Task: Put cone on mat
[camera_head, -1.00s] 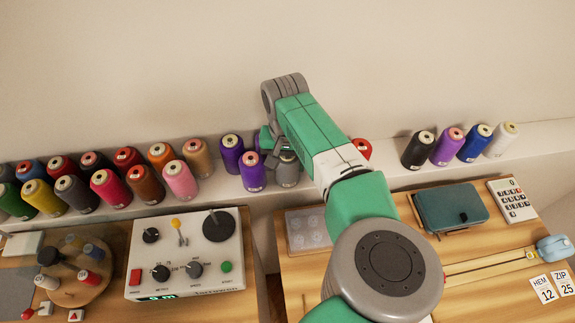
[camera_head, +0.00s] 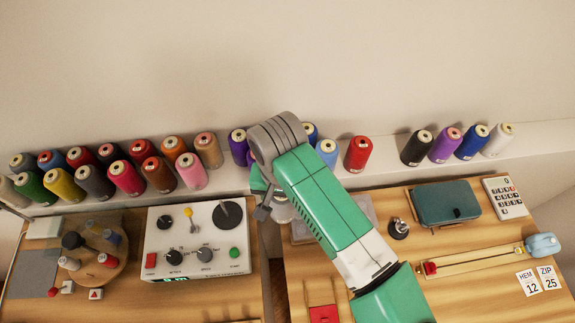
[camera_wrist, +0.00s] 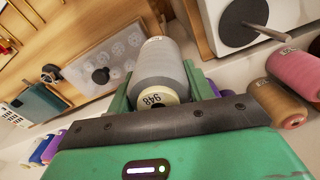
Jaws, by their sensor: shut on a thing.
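My gripper (camera_wrist: 158,98) is shut on a grey thread cone (camera_wrist: 160,70), whose pale end marked with a number faces the wrist camera. In the head view the gripper (camera_head: 272,205) is at the gap between the two tables, in front of the ledge. Only a small part of the grey cone (camera_head: 284,212) shows there, behind my arm. A pale translucent mat with round marks (camera_wrist: 112,52) lies on the right table; in the head view my arm hides most of it. A plain dark grey mat (camera_head: 28,275) lies on the left table.
Several coloured cones stand along the ledge, among them a red cone (camera_head: 358,153) and a black cone (camera_head: 417,148). A control box (camera_head: 190,265) stands left of the gripper. A metal knobbed piece (camera_head: 398,228), a teal case (camera_head: 447,203) and a calculator (camera_head: 505,198) are on the right table.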

